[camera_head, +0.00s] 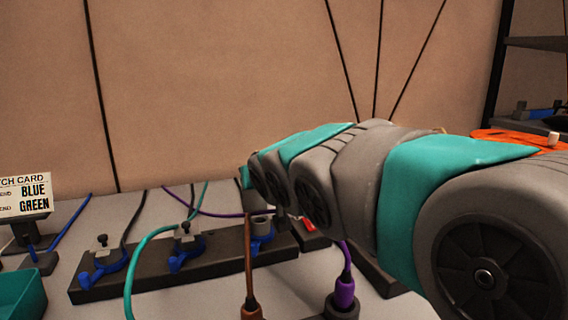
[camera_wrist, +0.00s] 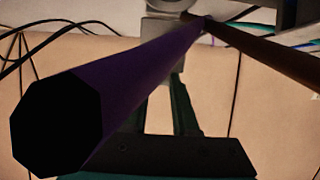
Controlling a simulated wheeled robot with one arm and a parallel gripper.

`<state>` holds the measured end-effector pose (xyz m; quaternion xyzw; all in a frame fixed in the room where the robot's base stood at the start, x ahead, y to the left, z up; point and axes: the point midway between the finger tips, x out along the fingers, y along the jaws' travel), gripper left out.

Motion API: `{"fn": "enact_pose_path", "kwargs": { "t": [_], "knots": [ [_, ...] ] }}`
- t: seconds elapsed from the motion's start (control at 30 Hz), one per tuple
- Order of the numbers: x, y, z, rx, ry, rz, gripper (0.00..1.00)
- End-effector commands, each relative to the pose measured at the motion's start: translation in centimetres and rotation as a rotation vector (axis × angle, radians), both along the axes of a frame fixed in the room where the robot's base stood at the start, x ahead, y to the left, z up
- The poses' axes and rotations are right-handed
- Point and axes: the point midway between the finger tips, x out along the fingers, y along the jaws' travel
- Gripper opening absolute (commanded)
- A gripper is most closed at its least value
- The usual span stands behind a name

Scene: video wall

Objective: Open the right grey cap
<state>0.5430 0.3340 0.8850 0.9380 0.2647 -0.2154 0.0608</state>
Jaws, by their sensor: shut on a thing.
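A dark strip (camera_head: 150,269) lies on the table with three blue fittings in a row. The left fitting has a grey cap (camera_head: 102,245), and the middle one has another grey cap (camera_head: 185,233). The right blue fitting (camera_head: 262,243) has a round grey piece on it, partly behind my arm. In the wrist view my gripper (camera_wrist: 164,72) is shut on a grey part (camera_wrist: 162,28), which I take to be the right grey cap. A purple cable hides part of the fingers. In the head view the fingers are mostly hidden, so the cap's angle is unclear.
A purple cable (camera_wrist: 130,80) and a brown cable (camera_wrist: 265,50) cross close to the wrist camera. Purple (camera_head: 345,290) and brown (camera_head: 249,300) plugs stand in front of the strip. A teal cable (camera_head: 133,265) loops over it.

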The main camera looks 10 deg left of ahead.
Motion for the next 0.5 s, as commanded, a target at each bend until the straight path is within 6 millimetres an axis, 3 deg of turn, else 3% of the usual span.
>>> {"fn": "enact_pose_path", "kwargs": {
  "t": [0.5],
  "knots": [
    [0.44,0.35,-0.18,-0.041,0.066,0.001,0.00]
  ]
}}
